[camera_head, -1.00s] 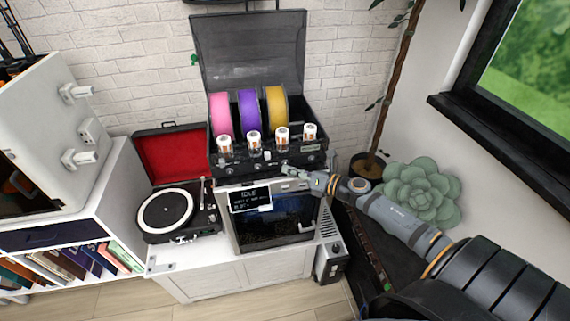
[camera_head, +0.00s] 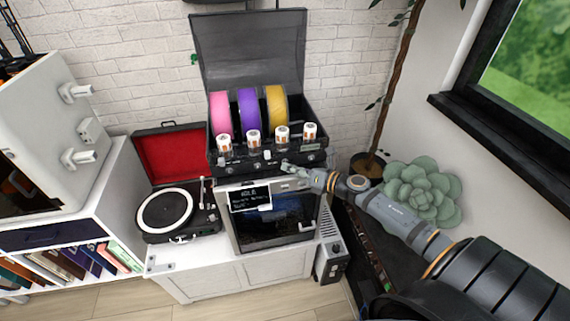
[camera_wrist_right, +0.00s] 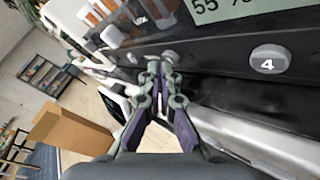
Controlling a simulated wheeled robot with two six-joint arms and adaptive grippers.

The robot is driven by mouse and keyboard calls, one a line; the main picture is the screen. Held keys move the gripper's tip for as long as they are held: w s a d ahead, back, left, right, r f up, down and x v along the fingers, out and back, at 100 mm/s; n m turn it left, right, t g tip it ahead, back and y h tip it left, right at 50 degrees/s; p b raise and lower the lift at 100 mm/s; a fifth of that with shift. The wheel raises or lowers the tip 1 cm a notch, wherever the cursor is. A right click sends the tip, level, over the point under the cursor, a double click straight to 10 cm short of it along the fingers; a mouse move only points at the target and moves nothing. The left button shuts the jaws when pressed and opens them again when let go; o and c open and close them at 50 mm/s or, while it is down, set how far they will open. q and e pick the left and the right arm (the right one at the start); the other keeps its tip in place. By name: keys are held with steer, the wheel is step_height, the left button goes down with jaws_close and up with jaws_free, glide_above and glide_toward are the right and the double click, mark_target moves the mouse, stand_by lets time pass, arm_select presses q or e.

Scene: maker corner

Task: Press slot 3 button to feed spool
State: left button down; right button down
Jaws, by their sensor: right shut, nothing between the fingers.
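The black feeder box (camera_head: 214,158) stands with its lid up and holds a pink spool (camera_head: 220,113), a purple spool (camera_head: 249,108) and a yellow spool (camera_head: 277,106). My right gripper (camera_head: 287,167) is shut and empty, its tips at the box's front panel below the yellow spool. In the right wrist view the shut fingertips (camera_wrist_right: 160,62) are at a round grey button (camera_wrist_right: 170,56), partly hidden; its number is not readable and I cannot tell whether they touch. The button marked 4 (camera_wrist_right: 268,59) is to the right, clear of the fingers. My left gripper is not in view.
The printer (camera_head: 275,222) under the box has a small display (camera_head: 250,198) with blurred text. A record player (camera_head: 168,213) stands at left. A plant (camera_head: 420,190) is close behind my right arm. White holders (camera_head: 310,132) line the box's front.

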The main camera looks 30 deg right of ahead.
steer(key=shift+w, duration=0.2)
stand_by(0.4)
steer(key=shift+s, duration=0.1)
steer(key=shift+s+a, duration=0.15)
steer(key=shift+s, duration=0.35)
steer(key=s+p, duration=0.1)
steer(key=s, duration=0.1)
steer(key=s+a+p, duration=0.1)
steer(key=p, duration=0.1)
steer(key=s+p, duration=0.2)
steer(key=shift+s+a, duration=0.35)
steer(key=shift+a, duration=0.05)
stand_by(0.5)
